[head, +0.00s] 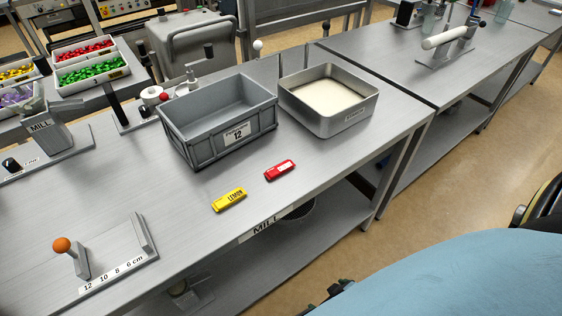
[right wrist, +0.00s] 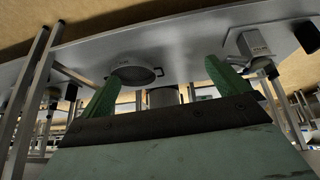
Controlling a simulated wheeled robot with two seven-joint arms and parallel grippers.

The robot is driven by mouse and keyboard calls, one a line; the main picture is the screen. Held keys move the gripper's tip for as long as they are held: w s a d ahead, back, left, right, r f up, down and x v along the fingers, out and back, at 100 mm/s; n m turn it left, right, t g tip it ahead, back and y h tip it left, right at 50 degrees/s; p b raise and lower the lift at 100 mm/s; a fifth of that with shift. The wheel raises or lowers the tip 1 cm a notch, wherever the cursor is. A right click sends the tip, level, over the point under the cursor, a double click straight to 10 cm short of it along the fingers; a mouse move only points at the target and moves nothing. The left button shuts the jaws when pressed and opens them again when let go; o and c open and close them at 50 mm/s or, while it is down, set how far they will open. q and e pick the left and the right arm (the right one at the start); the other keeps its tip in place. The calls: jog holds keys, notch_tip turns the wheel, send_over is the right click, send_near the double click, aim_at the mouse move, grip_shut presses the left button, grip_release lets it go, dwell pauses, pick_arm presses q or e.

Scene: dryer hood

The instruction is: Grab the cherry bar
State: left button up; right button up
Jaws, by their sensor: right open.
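The cherry bar appears to be the small red bar (head: 280,170) with a pale label, lying flat on the steel bench in the head view. A yellow bar (head: 229,200) marked LEMON lies just left of it and nearer the bench's front edge, apart from it. My right gripper (right wrist: 162,71) shows in the right wrist view with its two green fingers spread and nothing between them. Neither bar can be made out in that view. My left gripper is not in view.
Behind the bars stand a grey bin (head: 190,148) labelled 12 and a metal tray (head: 345,124) with pale contents. A gauge stand (head: 115,272) with an orange knob is at the front left. The bench (head: 165,215) around the bars is clear.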

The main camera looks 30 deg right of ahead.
jog(key=w+d+r+t+p, duration=0.1)
jog(key=w+r+t, duration=0.1)
jog(key=w+r, duration=0.5)
jog(key=w+d+r+t+p, duration=0.15)
jog(key=w+r, duration=0.25)
jog(key=r, duration=0.8)
jog(key=t+y+p, duration=0.1)
jog(key=t, duration=0.3)
send_near(280, 168)
jog(key=shift+x, duration=4.15)
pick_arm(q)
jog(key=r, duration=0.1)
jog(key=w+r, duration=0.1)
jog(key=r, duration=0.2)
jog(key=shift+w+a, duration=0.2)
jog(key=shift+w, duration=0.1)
pick_arm(e)
jog(key=c, duration=0.9)
